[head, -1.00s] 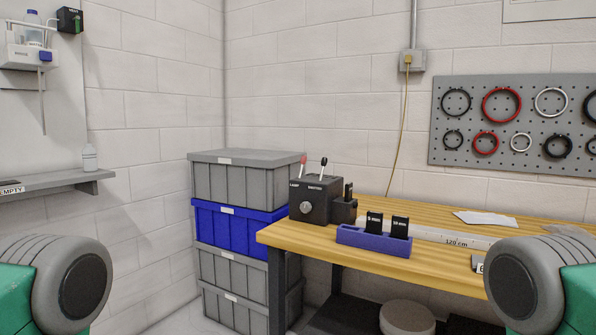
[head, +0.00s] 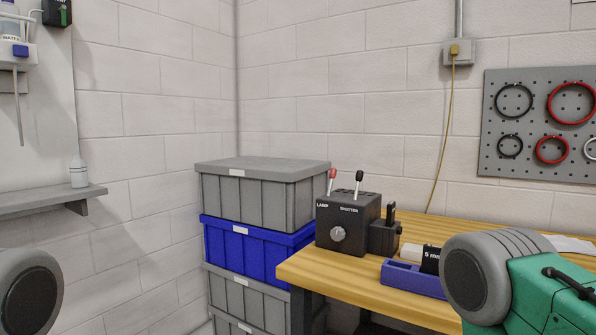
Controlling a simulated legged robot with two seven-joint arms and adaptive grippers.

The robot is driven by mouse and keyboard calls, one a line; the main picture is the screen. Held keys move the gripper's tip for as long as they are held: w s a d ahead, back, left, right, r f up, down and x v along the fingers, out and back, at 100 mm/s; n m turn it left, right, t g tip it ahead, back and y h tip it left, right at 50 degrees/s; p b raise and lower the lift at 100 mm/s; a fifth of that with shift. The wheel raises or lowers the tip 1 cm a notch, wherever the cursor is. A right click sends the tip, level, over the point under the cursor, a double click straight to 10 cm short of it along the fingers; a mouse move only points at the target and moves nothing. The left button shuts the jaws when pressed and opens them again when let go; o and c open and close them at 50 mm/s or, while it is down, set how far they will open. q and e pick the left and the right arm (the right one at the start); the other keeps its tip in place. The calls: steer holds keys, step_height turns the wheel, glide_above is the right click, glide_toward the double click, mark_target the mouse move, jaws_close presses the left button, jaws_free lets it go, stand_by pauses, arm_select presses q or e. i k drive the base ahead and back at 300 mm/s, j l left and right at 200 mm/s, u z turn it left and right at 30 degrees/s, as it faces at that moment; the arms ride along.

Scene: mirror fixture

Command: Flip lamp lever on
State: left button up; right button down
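A black control box (head: 345,228) stands on the left end of the wooden table. It has a round grey knob on its front. The lamp lever (head: 331,180) has a red tip and rises above the LAMP label. The shutter lever (head: 358,182) has a black tip and rises beside it, above the SHUTTER label. Both levers stand close to upright. Parts of my left and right arms show at the lower left and lower right edges, apart from the box. Neither gripper is in view.
The wooden table (head: 330,279) has a blue holder (head: 411,279) with a 5 mm block, partly behind my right arm. Grey and blue crates (head: 262,250) are stacked left of the table. A shelf (head: 50,200) is on the left wall, and a pegboard (head: 490,140) with rings hangs at right.

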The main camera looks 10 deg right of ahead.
mark_target(333, 173)
steer(key=i+l+u, duration=0.1)
steer(key=i+u, duration=0.25)
steer(key=i, duration=0.55)
